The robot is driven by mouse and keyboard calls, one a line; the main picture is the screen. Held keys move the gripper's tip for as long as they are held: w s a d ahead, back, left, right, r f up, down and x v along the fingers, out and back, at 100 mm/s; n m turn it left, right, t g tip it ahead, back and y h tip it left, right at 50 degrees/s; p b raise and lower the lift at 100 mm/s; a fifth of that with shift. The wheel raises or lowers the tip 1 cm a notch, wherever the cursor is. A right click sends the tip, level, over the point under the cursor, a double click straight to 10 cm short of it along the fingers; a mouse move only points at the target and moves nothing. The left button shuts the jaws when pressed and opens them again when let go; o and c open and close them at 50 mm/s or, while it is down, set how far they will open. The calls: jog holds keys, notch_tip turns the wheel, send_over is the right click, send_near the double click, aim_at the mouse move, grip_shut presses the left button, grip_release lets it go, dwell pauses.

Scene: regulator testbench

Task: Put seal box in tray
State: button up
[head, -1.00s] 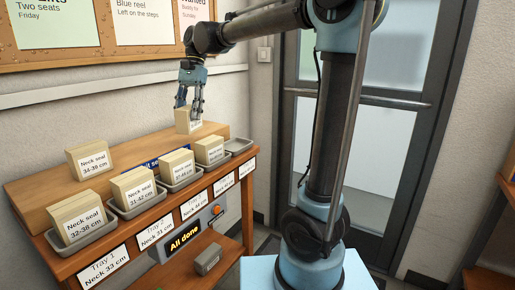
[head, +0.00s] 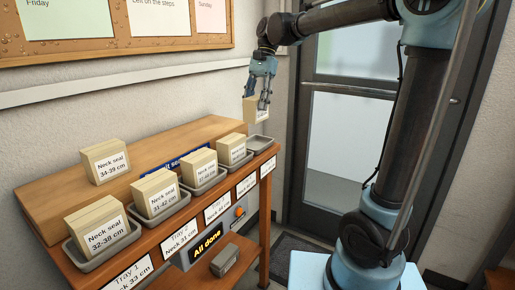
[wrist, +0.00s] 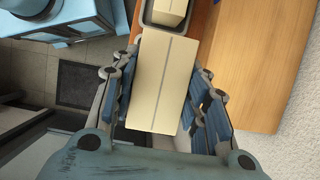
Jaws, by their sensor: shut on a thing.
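A tan seal box (head: 256,109) is held in my gripper (head: 262,100), above the far right end of the bench. An empty grey tray (head: 257,148) is on the bench below the held box. Several other trays in the row each hold a labelled neck seal box, such as the one marked 32-38 cm (head: 97,228) in the nearest tray (head: 98,263).
A box marked 34-39 cm (head: 106,162) stands on the raised back shelf (head: 45,197). Tray labels line the bench's front edge, over an "All done" sign (head: 207,242) and an orange button (head: 239,211). A door (head: 350,140) is at the right.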

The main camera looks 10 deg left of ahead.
jog(key=shift+f, duration=5)
jog(key=o, duration=1.1)
